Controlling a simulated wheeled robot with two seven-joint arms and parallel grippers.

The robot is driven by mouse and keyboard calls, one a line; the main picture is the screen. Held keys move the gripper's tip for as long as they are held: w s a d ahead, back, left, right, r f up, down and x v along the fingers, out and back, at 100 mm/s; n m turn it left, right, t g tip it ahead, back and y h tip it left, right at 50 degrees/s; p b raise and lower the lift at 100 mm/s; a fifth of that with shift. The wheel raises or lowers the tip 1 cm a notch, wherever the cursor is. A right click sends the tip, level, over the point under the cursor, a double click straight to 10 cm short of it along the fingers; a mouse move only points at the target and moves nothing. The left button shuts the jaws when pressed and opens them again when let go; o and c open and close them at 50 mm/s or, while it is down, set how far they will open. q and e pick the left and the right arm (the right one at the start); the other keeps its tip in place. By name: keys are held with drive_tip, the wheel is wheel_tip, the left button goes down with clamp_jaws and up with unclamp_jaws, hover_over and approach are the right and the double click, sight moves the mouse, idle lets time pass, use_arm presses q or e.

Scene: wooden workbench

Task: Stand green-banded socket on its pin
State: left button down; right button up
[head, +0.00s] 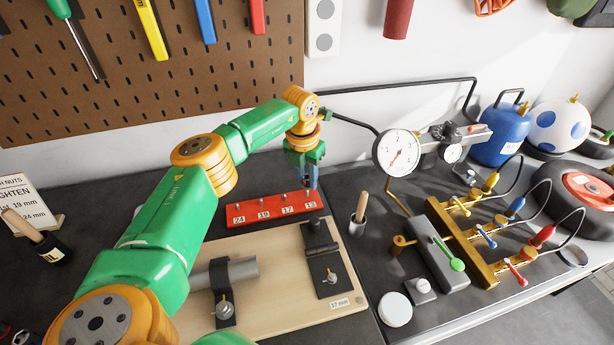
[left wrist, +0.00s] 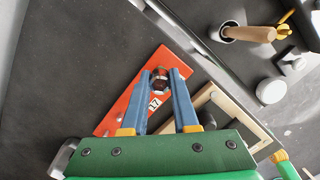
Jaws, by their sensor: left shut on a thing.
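The red rail (head: 280,209) lies at the back of the bench, with upright pins and the labels 24, 19, 17 and 13. It also shows in the left wrist view (left wrist: 118,118), where label 17 is readable beside the fingers. My left gripper (head: 312,183) points down over the right end of the rail. In the left wrist view its blue fingers (left wrist: 160,82) are shut on a small dark metallic socket (left wrist: 159,92). My right gripper is not in view.
A wooden board (head: 290,262) with a grey pipe, dark plates, bolts and a 17 mm tag lies in front of the rail. A cup with a wooden handle (head: 359,224), a pressure gauge (head: 398,152) and a brass manifold (head: 462,243) stand to the right.

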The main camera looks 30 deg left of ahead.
sight(307, 187)
use_arm(q)
drive_tip(key=shift+f+b, duration=0.3)
drive_tip(key=shift+f, duration=0.3)
drive_tip(key=shift+f+b, duration=0.35)
drive_tip(key=shift+f, duration=0.3)
drive_tip(key=shift+f, duration=0.25)
drive_tip(key=c, duration=0.6)
unclamp_jaws()
drive_tip(key=r, duration=0.2)
drive_tip(key=r+b, duration=0.1)
drive_tip(key=r, duration=0.1)
drive_tip(key=r+b, duration=0.1)
drive_tip(key=r, duration=0.1)
drive_tip(key=shift+s+r, duration=0.2)
drive_tip(key=shift+s, duration=0.15)
drive_tip(key=shift+s+r, duration=0.1)
drive_tip(key=shift+r, duration=0.25)
